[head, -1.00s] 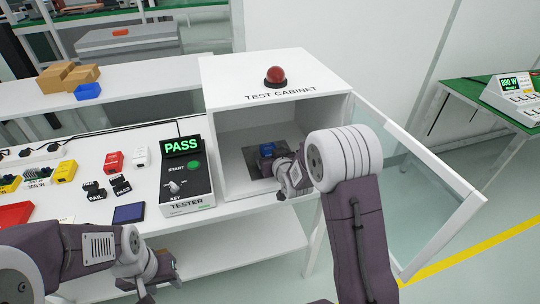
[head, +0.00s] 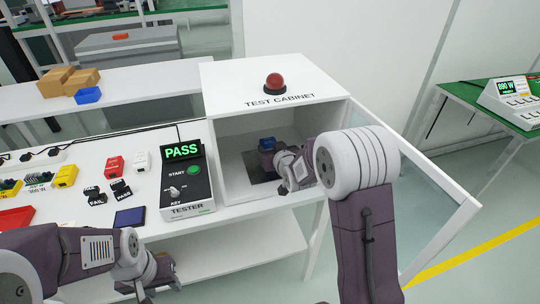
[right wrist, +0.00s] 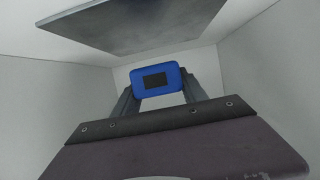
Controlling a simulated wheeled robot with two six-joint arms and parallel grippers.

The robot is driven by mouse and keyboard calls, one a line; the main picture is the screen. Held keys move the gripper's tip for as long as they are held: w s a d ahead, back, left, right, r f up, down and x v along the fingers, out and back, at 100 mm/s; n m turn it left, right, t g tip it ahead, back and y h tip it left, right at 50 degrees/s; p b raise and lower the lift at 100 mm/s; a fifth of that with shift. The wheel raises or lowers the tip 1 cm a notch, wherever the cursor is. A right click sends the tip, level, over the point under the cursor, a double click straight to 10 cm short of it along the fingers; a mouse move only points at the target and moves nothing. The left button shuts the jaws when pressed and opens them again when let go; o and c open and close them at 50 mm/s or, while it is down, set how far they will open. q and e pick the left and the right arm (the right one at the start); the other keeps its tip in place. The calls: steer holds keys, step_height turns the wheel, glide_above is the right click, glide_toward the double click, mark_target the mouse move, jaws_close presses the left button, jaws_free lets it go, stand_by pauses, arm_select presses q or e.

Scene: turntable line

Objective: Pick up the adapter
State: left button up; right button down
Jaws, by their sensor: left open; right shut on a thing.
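The blue adapter (head: 267,143) is inside the open test cabinet (head: 222,170), above the dark plate (head: 262,168) on its floor. My right gripper (head: 273,151) reaches in through the front and is shut on the adapter. In the right wrist view the adapter (right wrist: 176,72) sits between the two fingers, its face with a dark rectangle showing. My left gripper (head: 160,283) is in front of the table's edge at the lower left, open and apart from everything; its fingers are hard to make out.
The cabinet's glass door (head: 435,190) stands open to the right, beside my right arm. The tester (head: 187,185) shows PASS left of the cabinet. Red, white and yellow adapters, PASS and FAIL stamps and a dark blue pad (head: 130,217) lie further left.

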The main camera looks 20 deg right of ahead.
steer(key=s+d+r+p, duration=0.2)
steer(key=s+d+r, duration=0.4)
steer(key=d, duration=0.3)
steer(key=shift+s+d+r+p, duration=0.15)
steer(key=shift+s+r+p, duration=0.1)
steer(key=shift+p, duration=0.1)
steer(key=shift+f, duration=0.15)
